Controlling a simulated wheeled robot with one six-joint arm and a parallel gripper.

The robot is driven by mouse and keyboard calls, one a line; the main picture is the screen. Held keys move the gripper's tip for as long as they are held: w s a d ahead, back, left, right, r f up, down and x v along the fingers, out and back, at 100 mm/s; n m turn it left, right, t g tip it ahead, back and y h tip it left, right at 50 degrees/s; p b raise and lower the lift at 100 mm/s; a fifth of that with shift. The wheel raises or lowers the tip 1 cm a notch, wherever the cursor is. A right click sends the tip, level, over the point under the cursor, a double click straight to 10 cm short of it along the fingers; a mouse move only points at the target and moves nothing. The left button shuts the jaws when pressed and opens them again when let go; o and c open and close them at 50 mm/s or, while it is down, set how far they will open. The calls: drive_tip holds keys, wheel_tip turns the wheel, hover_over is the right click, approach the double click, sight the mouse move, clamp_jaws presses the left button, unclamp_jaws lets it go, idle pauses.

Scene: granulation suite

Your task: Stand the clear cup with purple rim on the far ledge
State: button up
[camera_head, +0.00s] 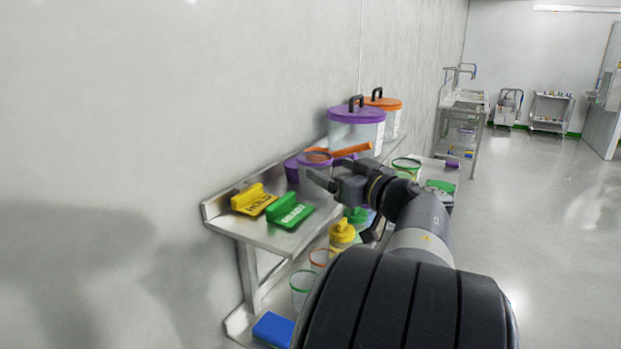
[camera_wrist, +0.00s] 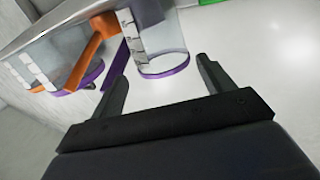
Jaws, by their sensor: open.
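The clear cup with purple rim (camera_head: 316,160) stands on the near steel shelf, behind the green and yellow signs. In the wrist view the cup (camera_wrist: 161,45) appears with its purple rim toward my gripper, just beyond and between the fingertips. My gripper (camera_head: 322,179) is at the cup's right side in the head view. Its two fingers (camera_wrist: 160,70) are spread, with nothing held. Whether a finger touches the cup cannot be told. A steel table (camera_head: 465,98) stands farther along the wall; I cannot tell whether it is the far ledge.
Behind the cup are an orange scoop (camera_head: 350,149), a purple-lidded tub (camera_head: 356,128) and an orange-lidded tub (camera_head: 391,112). The floor (camera_head: 545,200) to the right is clear.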

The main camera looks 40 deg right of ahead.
sight(325, 164)
drive_tip(key=shift+w, duration=0.75)
drive_tip(key=w, duration=0.2)
drive_tip(key=w+p, duration=0.1)
drive_tip(key=w, duration=0.1)
drive_tip(key=shift+a+r, duration=0.1)
drive_tip(key=shift+r, duration=0.2)
drive_tip(key=shift+w, duration=0.6)
drive_tip(key=shift+c, duration=0.4)
drive_tip(key=c, duration=0.7)
